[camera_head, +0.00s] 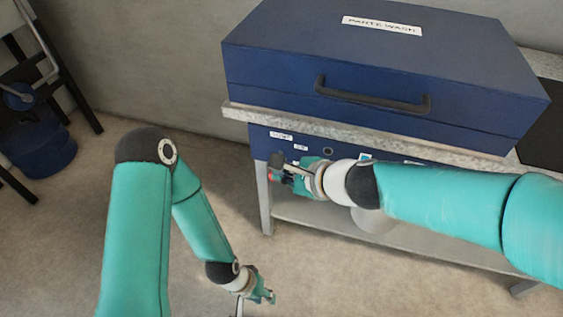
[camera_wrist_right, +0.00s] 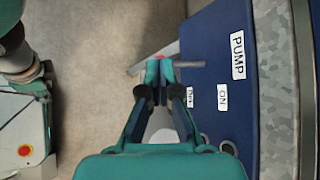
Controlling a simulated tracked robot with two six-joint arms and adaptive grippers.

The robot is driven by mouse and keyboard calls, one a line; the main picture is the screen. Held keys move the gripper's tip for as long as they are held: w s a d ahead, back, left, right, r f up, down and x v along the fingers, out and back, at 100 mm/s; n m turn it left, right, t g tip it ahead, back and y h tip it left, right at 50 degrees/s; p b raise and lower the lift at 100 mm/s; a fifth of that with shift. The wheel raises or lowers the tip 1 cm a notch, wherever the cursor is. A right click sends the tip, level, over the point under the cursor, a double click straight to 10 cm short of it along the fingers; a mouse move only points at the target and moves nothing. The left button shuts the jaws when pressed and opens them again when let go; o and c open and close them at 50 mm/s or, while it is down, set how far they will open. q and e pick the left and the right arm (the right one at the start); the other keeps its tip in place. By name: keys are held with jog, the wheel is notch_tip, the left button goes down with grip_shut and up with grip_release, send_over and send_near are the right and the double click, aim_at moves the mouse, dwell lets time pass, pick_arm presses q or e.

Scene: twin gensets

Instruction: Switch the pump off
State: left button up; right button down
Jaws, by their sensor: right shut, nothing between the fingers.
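The blue front panel (camera_wrist_right: 222,70) carries a PUMP label (camera_wrist_right: 238,55), an ON label (camera_wrist_right: 222,98) and a smaller label (camera_wrist_right: 190,97), its text hard to read. A grey rod-like lever (camera_wrist_right: 190,64) sticks out from the panel near the PUMP label, its outer end at my right fingertips. A red spot (camera_wrist_right: 160,57) shows just beyond the tips; I cannot tell if it is the lever's end. My right gripper (camera_head: 279,172) is shut and empty in front of the panel; it also shows in the right wrist view (camera_wrist_right: 159,70). My left gripper (camera_head: 262,296) hangs low, its jaws unclear.
A blue parts-wash lid (camera_head: 370,50) with a black handle (camera_head: 372,97) stands above a grey worktop edge (camera_head: 350,133). A dark round knob (camera_wrist_right: 228,147) sits on the panel. A shelf (camera_head: 300,214) lies below. Open floor (camera_head: 60,240) is at left.

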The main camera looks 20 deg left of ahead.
jog(key=shift+r+p, duration=0.55)
jog(key=shift+r, duration=0.2)
jog(key=s+d+r+p, duration=0.2)
jog(key=s+d+r, duration=0.2)
jog(key=s+d, duration=0.5)
jog(key=shift+s+d, duration=0.15)
jog(key=shift+d, duration=0.15)
